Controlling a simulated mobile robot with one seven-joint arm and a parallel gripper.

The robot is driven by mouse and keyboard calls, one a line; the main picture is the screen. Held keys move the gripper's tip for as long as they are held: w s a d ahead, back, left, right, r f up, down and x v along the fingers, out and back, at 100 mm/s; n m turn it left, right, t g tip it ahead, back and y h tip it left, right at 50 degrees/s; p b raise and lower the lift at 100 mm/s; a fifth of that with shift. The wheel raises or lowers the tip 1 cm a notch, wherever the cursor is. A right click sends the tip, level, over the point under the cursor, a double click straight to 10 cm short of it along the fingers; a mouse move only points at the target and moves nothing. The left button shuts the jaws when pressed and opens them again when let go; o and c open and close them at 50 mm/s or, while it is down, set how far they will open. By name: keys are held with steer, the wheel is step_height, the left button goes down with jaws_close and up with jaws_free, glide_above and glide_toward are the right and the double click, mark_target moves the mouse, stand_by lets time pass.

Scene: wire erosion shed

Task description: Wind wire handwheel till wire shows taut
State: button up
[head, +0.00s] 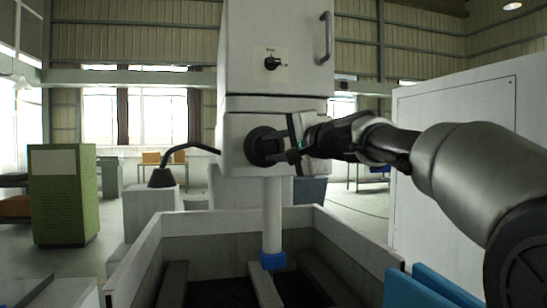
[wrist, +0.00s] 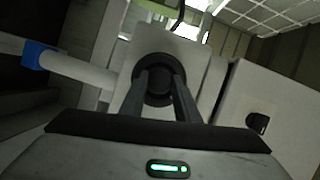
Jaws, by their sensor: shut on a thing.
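The wire handwheel (head: 262,144) is a round black wheel on the front of the white machine head. My gripper (head: 284,155) comes in from the right and is shut on the handwheel. In the wrist view the handwheel (wrist: 158,68) is straight ahead, and the two dark fingers of my gripper (wrist: 163,97) reach onto it; the fingers hide its lower part. The wire itself cannot be made out in either view, so its tension cannot be told.
A black rotary switch (head: 272,63) sits on the cabinet above. A white column (head: 271,215) with a blue collar (head: 272,261) drops into the open grey tank (head: 200,222). A white cabinet (head: 455,150) stands close on the right, and a green cabinet (head: 63,195) at the left.

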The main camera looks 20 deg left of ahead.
steer(key=shift+f+m+b, duration=0.1)
steer(key=shift+m+b, duration=0.2)
stand_by(0.4)
steer(key=o, duration=1)
steer(key=shift+o, duration=0.2)
steer(key=b+v, duration=0.3)
steer(key=v, duration=1.4)
steer(key=shift+s+d+f, duration=0.15)
steer(key=shift+d, duration=0.05)
